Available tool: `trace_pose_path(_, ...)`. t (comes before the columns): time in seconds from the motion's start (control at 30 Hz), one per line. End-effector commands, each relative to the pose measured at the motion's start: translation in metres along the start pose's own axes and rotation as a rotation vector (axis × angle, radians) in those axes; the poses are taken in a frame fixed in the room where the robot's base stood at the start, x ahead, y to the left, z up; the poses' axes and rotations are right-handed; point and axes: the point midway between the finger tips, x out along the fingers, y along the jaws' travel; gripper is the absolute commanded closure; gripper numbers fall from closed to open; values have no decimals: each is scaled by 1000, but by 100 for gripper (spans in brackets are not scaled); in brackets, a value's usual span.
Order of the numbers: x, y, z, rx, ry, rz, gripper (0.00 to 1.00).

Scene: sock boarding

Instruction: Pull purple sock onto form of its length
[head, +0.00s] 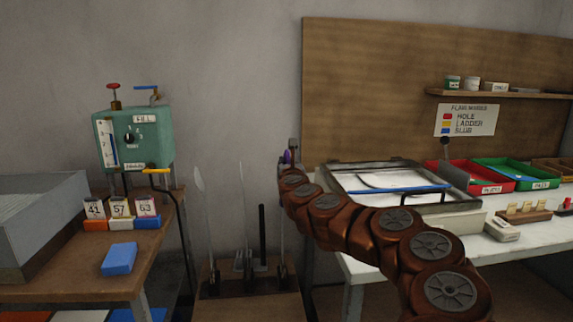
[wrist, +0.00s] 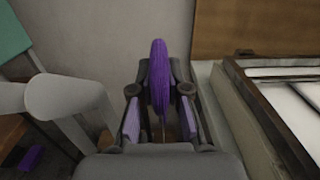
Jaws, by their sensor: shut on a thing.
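My gripper (wrist: 160,92) is shut on the purple sock (wrist: 159,75), which stands upright between the fingers and shows as a narrow ribbed shape. In the head view the sock (head: 287,157) is a small purple patch at the gripper, mostly hidden by my arm. Pale flat forms stand upright on a low brown stand: a left one (head: 198,182) and a middle one (head: 243,200). A thin pale upright shows below my gripper at the stand's right. In the wrist view, pale forms (wrist: 70,97) lie left of the gripper. Whether the sock surrounds a form is unclear.
A green machine (head: 133,138) stands behind the left table, which holds number cards 41, 57 and 63 and a blue block (head: 119,258). A black post (head: 262,236) rises from the stand. The right bench holds a framed panel (head: 385,180) and coloured trays (head: 487,175).

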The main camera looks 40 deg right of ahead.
Motion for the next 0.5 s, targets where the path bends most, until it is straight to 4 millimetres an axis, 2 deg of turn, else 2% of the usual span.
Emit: trace_pose_path(0.5,0,0,-10,0,0,0,100)
